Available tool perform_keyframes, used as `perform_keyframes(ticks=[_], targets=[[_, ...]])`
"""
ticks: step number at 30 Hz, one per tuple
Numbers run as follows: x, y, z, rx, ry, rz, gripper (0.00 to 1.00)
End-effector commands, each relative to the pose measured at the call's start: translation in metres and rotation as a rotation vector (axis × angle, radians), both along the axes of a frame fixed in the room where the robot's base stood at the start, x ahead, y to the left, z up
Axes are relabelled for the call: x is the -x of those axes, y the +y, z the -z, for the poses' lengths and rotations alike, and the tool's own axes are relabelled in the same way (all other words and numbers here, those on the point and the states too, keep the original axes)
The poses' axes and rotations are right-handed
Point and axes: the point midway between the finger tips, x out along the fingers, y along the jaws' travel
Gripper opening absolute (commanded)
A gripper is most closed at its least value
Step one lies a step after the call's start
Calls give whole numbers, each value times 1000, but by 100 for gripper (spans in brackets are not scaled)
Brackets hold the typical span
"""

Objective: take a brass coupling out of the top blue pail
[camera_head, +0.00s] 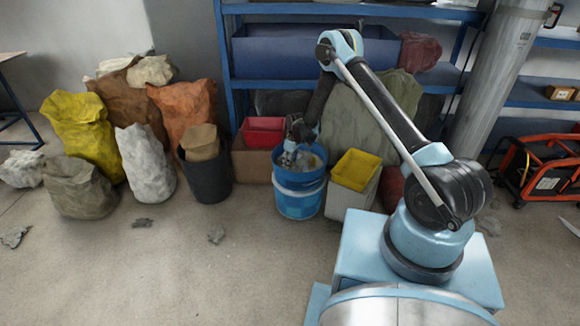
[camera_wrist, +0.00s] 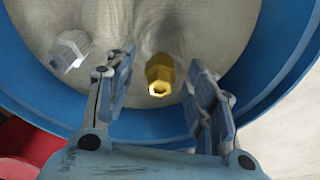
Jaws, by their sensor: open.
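The top blue pail (camera_head: 300,178) stands stacked on another blue pail (camera_head: 299,202) on the floor, in the middle of the head view. In the wrist view the pail's blue wall (camera_wrist: 285,50) curves around a pale inside. A brass coupling (camera_wrist: 160,74) with a hexagonal end lies in the pail, between my open fingers. A whitish-grey fitting (camera_wrist: 68,51) lies to its left, outside the left finger. My gripper (camera_wrist: 160,92) is open and reaches down into the pail; it also shows in the head view (camera_head: 291,157). I cannot tell whether a finger touches the coupling.
A red bin (camera_head: 264,131) on a cardboard box stands left of the pail, and a yellow-topped bin (camera_head: 355,169) stands right. A dark bucket (camera_head: 207,180) and several sacks are further left. Blue shelving (camera_head: 228,60) rises behind. The floor in front is mostly clear.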

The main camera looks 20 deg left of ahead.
Motion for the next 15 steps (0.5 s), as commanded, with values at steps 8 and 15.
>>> perform_keyframes(ticks=[8,15], targets=[[0,0,0,0,0,0,4],[0,0,0,0,0,0,0]])
